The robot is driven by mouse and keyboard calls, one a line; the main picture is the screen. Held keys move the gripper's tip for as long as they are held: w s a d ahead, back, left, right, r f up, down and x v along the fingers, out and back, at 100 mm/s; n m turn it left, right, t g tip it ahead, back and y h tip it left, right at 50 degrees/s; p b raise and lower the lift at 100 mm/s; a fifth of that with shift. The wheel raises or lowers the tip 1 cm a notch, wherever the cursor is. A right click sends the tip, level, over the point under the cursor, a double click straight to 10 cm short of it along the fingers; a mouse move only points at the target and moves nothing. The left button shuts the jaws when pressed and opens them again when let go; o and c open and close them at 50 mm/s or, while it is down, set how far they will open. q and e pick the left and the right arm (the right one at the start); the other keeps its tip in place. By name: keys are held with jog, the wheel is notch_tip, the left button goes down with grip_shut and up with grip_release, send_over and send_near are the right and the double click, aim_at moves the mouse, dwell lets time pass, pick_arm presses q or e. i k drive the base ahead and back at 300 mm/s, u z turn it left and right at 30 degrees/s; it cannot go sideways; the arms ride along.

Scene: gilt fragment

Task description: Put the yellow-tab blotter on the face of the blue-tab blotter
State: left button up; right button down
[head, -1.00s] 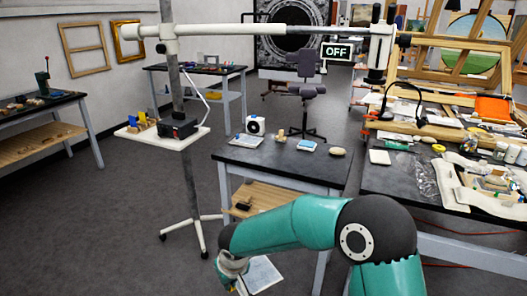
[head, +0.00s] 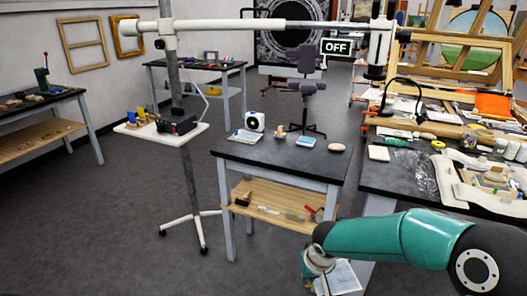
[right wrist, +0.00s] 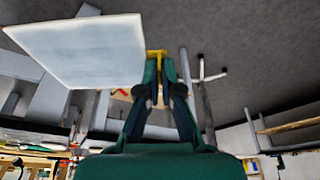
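My right gripper (head: 318,270) is low at the bottom of the head view, in front of the small dark table. In the right wrist view its fingers (right wrist: 158,62) are shut on a yellow tab (right wrist: 156,53). The tab belongs to the yellow-tab blotter (right wrist: 85,48), a flat whitish square sheet held clear in the air. The blotter (head: 344,276) also shows in the head view. I cannot pick out the blue-tab blotter for sure; a small item with blue (head: 306,142) and a flat whitish item (head: 245,136) lie on the small table. My left gripper is not in view.
The cluttered bench stands at right, with a white pad (head: 378,153). A stand with a tray (head: 196,133) is at left.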

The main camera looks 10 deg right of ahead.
aim_at(249, 136)
jog(key=z, duration=0.1)
jog(key=i, duration=1)
jog(key=u, duration=0.05)
